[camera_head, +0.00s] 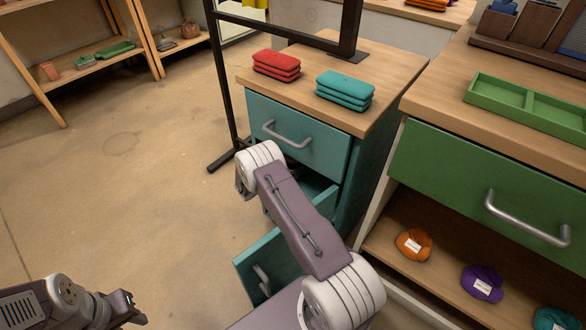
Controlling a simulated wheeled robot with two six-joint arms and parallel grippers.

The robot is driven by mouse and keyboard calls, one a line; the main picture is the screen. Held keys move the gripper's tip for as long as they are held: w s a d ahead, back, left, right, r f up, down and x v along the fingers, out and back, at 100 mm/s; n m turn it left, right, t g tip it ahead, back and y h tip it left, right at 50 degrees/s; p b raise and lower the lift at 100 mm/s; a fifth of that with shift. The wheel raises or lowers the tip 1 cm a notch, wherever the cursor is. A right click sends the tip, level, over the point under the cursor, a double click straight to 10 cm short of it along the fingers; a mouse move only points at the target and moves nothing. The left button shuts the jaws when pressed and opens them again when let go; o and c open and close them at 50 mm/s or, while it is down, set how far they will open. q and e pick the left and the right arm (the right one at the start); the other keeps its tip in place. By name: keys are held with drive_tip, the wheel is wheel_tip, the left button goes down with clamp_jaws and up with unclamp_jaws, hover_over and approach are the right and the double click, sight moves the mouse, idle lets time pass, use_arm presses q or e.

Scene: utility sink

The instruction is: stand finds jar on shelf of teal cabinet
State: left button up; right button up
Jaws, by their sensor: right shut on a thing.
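The teal cabinet (335,148) stands at the centre, with its upper drawer shut. A lower teal front (246,262) with a grey handle stands out from the cabinet, leaving an opening partly covered by my right arm. I see no jar in the visible part of the opening. My right arm (305,215) reaches up across the cabinet front; its wrist is at the left edge. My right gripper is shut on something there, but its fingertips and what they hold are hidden. My left gripper (125,308) is low at the left, away from the cabinet; its jaw gap is unclear.
Red (277,66) and teal (345,91) stacks of flat cases lie on the cabinet top. A black frame (224,75) stands at its left. The green-drawer unit (450,180) is close on the right, with wrapped bundles below. A wooden shelf (75,72) stands far left. Open floor lies between.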

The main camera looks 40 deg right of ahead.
drive_tip(key=shift+f, duration=0.1)
drive_tip(key=o, duration=1.6)
drive_tip(key=shift+r, duration=0.2)
drive_tip(key=p+v, duration=0.5)
drive_tip(key=v, duration=0.7)
drive_tip(key=shift+s+f, duration=0.1)
